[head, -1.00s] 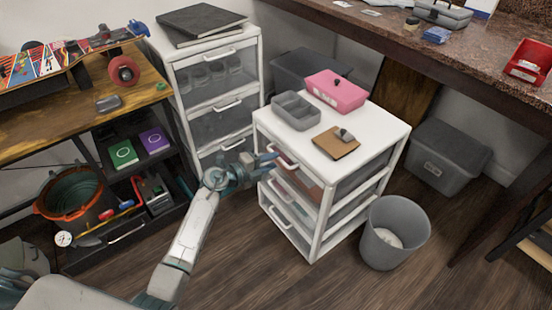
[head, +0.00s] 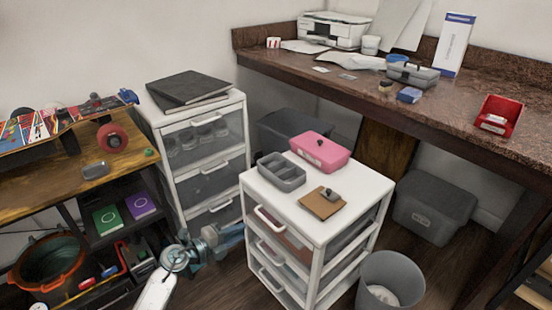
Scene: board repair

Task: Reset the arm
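My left arm comes in from the bottom left. Its gripper (head: 234,236) is in the gap between the two drawer units, just left of the front white drawer unit (head: 330,214). The two fingers look apart, with nothing between them. The gripper is clear of the top drawer's white handle (head: 269,219). The front unit's drawers look shut. My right gripper is not in view.
On the front unit stand a grey divided tray (head: 281,174), a pink box (head: 320,152) and a brown clipboard (head: 321,204). A grey bin (head: 388,284) stands at its right. A taller drawer unit (head: 207,160) and a wooden workbench (head: 50,177) are at left.

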